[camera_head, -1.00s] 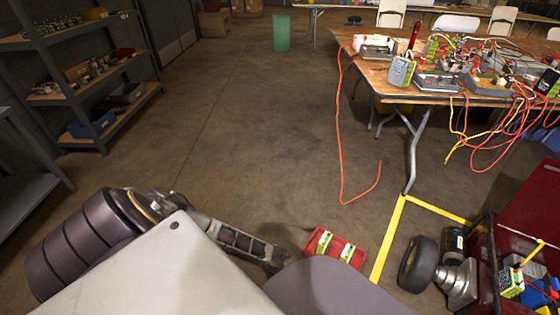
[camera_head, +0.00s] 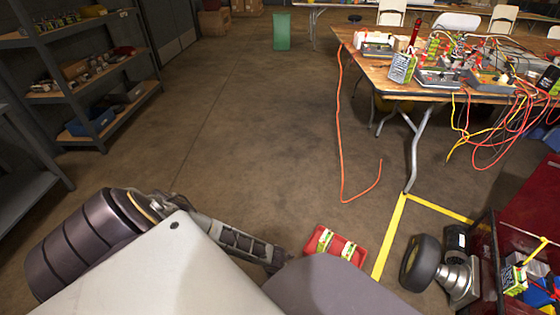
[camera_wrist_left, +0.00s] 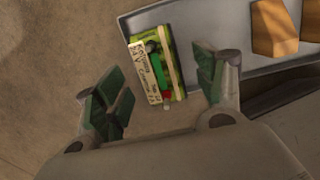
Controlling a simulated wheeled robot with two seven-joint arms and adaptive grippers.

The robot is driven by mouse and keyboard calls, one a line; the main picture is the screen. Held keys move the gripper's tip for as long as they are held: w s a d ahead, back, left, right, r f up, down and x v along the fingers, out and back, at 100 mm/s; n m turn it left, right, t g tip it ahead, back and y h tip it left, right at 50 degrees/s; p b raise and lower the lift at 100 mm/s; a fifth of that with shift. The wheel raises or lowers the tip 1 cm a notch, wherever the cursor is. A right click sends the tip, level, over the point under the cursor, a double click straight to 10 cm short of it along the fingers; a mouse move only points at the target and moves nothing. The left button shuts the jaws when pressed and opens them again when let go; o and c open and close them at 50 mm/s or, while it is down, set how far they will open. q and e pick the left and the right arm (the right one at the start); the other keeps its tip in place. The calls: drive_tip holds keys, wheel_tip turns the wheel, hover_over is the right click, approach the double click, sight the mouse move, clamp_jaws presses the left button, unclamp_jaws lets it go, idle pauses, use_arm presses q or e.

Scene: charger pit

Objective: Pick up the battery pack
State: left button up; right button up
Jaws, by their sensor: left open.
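In the left wrist view a green and white battery pack (camera_wrist_left: 155,72) with "24 V" printing lies between and beyond the fingers of my left gripper (camera_wrist_left: 165,95). The gripper is open, its green-padded fingers apart on either side, and holds nothing. Two green and white packs (camera_head: 336,245) lie in a red tray on the floor. My right gripper is not in view.
The grey tray (camera_wrist_left: 200,20) holds orange-brown blocks (camera_wrist_left: 272,28). A red cart (camera_head: 525,215) with a black wheel (camera_head: 421,263) stands at the right. A cluttered wooden table (camera_head: 440,88) stands at the back right, shelves (camera_head: 95,50) at the left.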

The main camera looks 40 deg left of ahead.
use_arm(q)
drive_tip(key=shift+w+f+b, duration=0.2)
drive_tip(key=shift+f+b, duration=0.85)
drive_tip(key=shift+f, duration=0.6)
drive_tip(key=shift+c, duration=0.7)
drive_tip(key=c, duration=1.2)
clamp_jaws()
drive_tip(key=shift+w, duration=0.1)
